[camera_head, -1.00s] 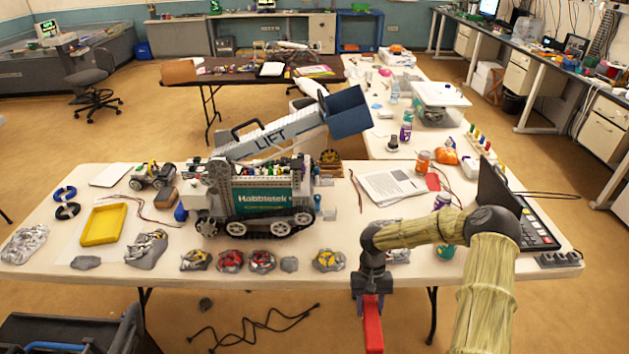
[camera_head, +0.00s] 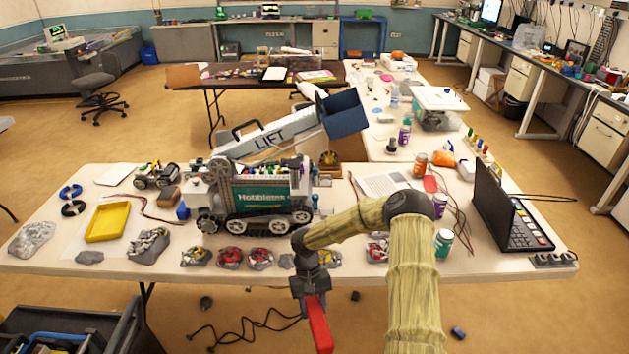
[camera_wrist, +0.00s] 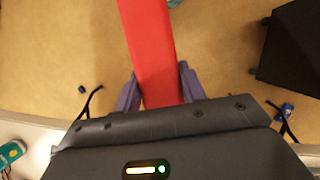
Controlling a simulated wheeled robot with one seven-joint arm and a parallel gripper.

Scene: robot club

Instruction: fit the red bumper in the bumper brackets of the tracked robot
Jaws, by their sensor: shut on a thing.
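The red bumper (camera_head: 318,324) is a long flat bar. My gripper (camera_head: 311,297) is shut on it near one end and holds it in front of the table's near edge, over the floor. In the wrist view the bumper (camera_wrist: 149,45) stands between the two purple-grey fingers and runs out of the top of the picture. The tracked robot (camera_head: 258,200) stands on the table, behind and to the left of my gripper, with its green side panel towards me and a raised lift arm. I cannot make out the bumper brackets.
The white table (camera_head: 60,258) has a row of wrapped parts along its near edge. A yellow tray (camera_head: 108,222) lies at its left, a laptop (camera_head: 500,205) and a teal-labelled bottle (camera_head: 444,243) at its right. Cables (camera_head: 262,324) lie on the floor below.

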